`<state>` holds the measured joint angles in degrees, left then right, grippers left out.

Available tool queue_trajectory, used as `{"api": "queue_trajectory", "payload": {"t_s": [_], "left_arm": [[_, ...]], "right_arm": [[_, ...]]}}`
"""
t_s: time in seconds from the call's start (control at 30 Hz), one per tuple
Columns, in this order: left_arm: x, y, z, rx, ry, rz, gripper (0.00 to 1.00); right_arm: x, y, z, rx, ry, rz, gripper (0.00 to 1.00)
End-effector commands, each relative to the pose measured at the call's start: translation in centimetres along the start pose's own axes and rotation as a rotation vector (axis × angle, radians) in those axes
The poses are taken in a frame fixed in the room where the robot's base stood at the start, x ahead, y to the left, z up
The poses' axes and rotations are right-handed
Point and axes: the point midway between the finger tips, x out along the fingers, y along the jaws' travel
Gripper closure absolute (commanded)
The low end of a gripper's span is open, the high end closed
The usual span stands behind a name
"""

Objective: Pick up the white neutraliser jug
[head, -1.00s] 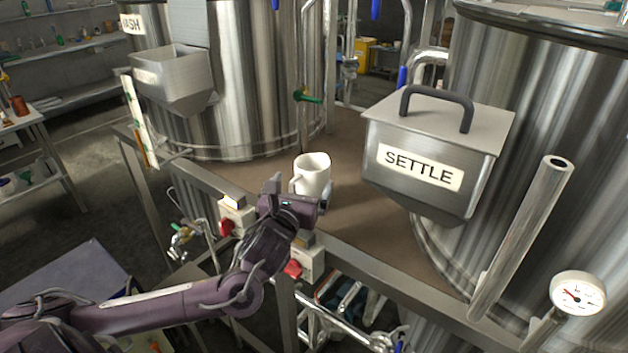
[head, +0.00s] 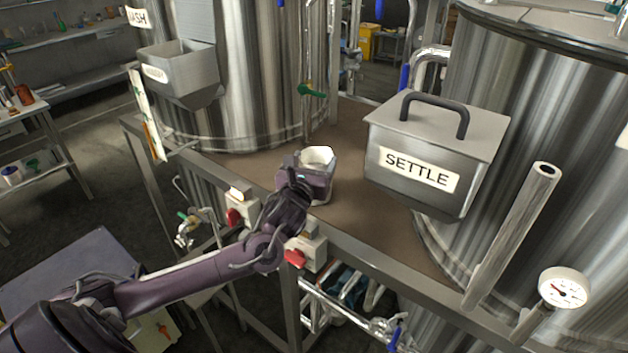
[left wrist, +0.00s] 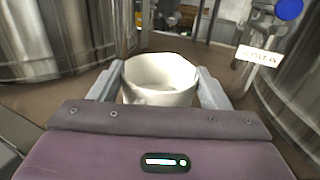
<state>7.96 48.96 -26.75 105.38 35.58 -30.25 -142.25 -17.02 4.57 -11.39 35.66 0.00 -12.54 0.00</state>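The white neutraliser jug (head: 318,157) stands on the brown platform between the two steel tanks. My left gripper (head: 312,176) is at the jug and hides much of its near side in the head view. In the left wrist view the jug (left wrist: 160,80) sits between the two grey fingers (left wrist: 160,88), one on each side. The fingers look spread around it; whether they press on its wall is not clear. The jug's lower part is hidden by my gripper body. My right gripper does not show.
The lidded SETTLE box (head: 432,150) is to the right of the jug, on the right tank (head: 560,130). An open hopper (head: 180,70) is on the left tank (head: 262,80). A gauge (head: 564,288) is at lower right.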

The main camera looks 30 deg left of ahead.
Motion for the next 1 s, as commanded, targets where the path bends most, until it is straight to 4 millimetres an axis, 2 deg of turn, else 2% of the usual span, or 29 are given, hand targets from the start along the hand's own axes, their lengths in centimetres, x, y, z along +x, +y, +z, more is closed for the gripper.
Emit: {"api": "queue_trajectory", "payload": {"t_s": [0.03,0.4,0.43,0.77,0.87,1.0], "left_arm": [[0.0,0.0,0.0,0.0,0.0,0.0,0.38],[0.0,0.0,0.0,0.0,0.0,0.0,0.86],[0.0,0.0,0.2,-0.002,-0.005,0.0,0.88],[0.0,0.0,0.6,-0.002,-0.006,0.0,0.88],[0.1,0.0,1.4,-0.002,-0.007,-0.001,0.88],[0.0,0.0,3.5,-0.001,-0.01,-0.001,0.88]], "right_arm": [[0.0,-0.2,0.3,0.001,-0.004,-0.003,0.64],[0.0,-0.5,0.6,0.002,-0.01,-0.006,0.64],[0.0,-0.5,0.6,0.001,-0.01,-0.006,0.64],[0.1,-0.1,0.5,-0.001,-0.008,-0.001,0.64],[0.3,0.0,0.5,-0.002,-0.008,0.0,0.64],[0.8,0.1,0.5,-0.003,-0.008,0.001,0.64]]}}
